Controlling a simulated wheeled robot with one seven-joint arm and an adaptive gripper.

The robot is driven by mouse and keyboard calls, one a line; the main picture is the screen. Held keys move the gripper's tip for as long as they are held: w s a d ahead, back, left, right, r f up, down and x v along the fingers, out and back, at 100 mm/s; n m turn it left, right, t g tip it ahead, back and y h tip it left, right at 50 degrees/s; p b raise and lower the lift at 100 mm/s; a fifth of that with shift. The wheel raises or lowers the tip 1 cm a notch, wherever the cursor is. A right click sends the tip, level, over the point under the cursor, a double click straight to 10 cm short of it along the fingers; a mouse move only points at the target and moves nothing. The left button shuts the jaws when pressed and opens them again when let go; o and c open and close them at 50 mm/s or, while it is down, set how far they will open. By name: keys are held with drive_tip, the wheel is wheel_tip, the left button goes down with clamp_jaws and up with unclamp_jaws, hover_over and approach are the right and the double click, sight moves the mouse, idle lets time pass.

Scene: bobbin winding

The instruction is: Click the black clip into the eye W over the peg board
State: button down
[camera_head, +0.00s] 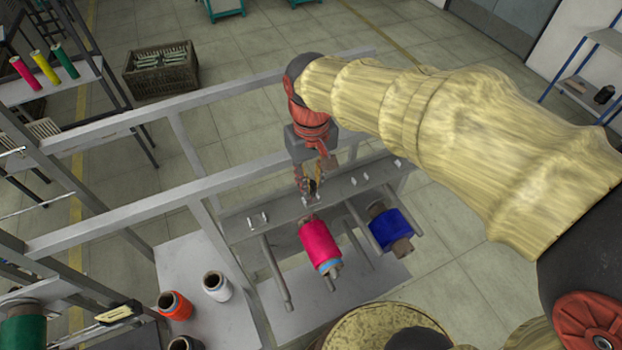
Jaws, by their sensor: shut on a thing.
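My gripper (309,186) points down at the top edge of the grey peg board (236,228), near the middle of the picture. Its fingers are closed on a small dark piece, the black clip (312,187), which is mostly hidden between them. Several small pale metal eyes stand along the board's top: one pair at the left (257,220), others to the right (360,180). No letter is legible, so I cannot tell which is eye W. The clip is close to an eye just below the fingertips; whether they touch is unclear.
A pink bobbin (320,243) and a blue bobbin (390,229) sit on pegs below the board; other pegs are bare. Grey frame rails (160,207) run behind and left.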

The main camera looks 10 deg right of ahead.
drive_tip(key=shift+f+b, duration=0.75)
drive_tip(key=shift+f, duration=0.5)
drive_tip(key=c, duration=1.7)
unclamp_jaws()
drive_tip(key=shift+o, duration=0.4)
wheel_tip(320, 180, up, 12)
